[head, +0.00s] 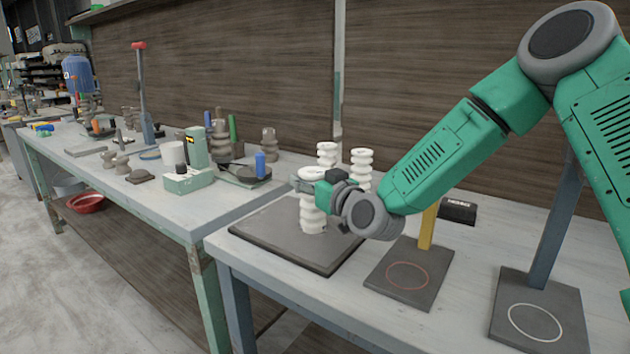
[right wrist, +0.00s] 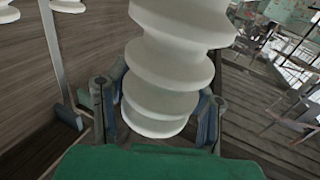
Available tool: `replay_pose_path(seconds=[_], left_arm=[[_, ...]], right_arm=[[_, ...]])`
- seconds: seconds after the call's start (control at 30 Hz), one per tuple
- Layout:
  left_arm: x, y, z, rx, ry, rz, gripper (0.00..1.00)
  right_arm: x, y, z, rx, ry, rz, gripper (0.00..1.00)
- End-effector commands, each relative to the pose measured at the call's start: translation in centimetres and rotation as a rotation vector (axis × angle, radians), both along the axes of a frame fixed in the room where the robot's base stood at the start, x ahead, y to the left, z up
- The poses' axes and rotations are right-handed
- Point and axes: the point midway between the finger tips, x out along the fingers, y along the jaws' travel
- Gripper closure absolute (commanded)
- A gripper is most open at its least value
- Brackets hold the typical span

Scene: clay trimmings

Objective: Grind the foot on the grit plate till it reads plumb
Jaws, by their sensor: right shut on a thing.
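My right gripper (head: 322,190) is shut on a white ribbed piece (head: 313,220), which looks upright with its lower end on or just above the dark square plate (head: 262,240). I cannot tell if it touches. The right wrist view shows the white ribbed piece (right wrist: 165,85) between the two fingers of my right gripper (right wrist: 155,115). Two more white ribbed pieces, one at the back (head: 327,152) and one nearer my wrist (head: 361,165), stand behind the gripper. No plumb reading is legible. My left gripper is out of view.
Right of the plate stand a dark base with an orange ring (head: 408,276) and yellow post (head: 429,227), and one with a white ring (head: 535,322) and blue-grey post (head: 556,225). A small black block (head: 458,211) lies behind. The left bench (head: 140,190) holds tools and grey ribbed pieces.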

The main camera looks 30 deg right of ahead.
Motion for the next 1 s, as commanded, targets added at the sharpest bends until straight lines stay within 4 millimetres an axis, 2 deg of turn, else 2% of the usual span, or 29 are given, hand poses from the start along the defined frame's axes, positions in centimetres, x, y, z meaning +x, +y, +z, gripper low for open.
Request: replay_pose_path(seconds=[1.0], left_arm=[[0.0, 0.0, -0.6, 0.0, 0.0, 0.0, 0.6]], right_arm=[[4.0, 1.5, -0.1, 0.002, -0.001, 0.001, 1.0]])
